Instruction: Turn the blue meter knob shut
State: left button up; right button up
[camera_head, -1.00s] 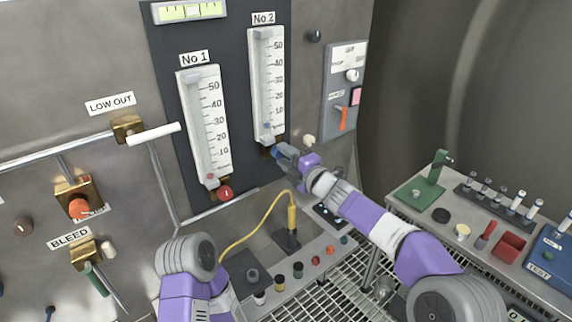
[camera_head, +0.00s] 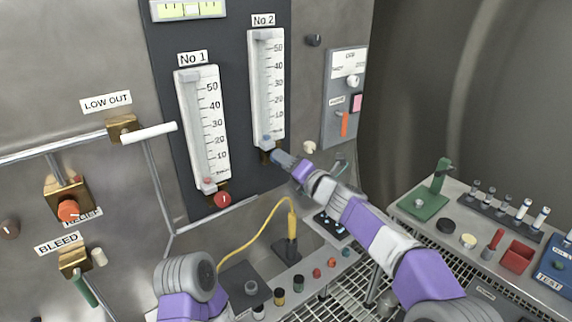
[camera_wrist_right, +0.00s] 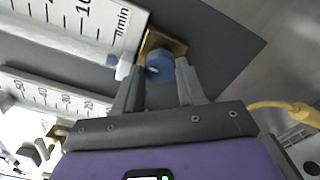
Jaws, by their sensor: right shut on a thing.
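The blue meter knob (camera_wrist_right: 160,68) sits on a brass block at the foot of the No 2 meter (camera_head: 267,88). My right gripper (camera_wrist_right: 160,78) is shut on the knob, one finger on each side. In the head view, the right gripper (camera_head: 284,159) reaches the knob from the lower right and mostly hides it. A small blue float (camera_head: 267,139) stands near the bottom of the No 2 tube, below the 10 mark. My left gripper is out of view; only part of the left arm shows at the bottom.
The No 1 meter (camera_head: 202,125) with its red knob (camera_head: 222,199) is to the left. A switch panel (camera_head: 344,98) is on the right. A yellow cable (camera_head: 258,225) rises from the console below. A bench (camera_head: 470,258) with small tools stands at the right.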

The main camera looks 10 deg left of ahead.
dwell(0.4)
jog(key=o, duration=1.1)
jog(key=shift+c, duration=0.2)
jog(key=b+v, duration=0.1)
jog(key=v, duration=0.6)
jog(key=shift+s+d+b, duration=0.15)
jog(key=shift+d+b, duration=0.1)
jog(key=shift+b, duration=0.1)
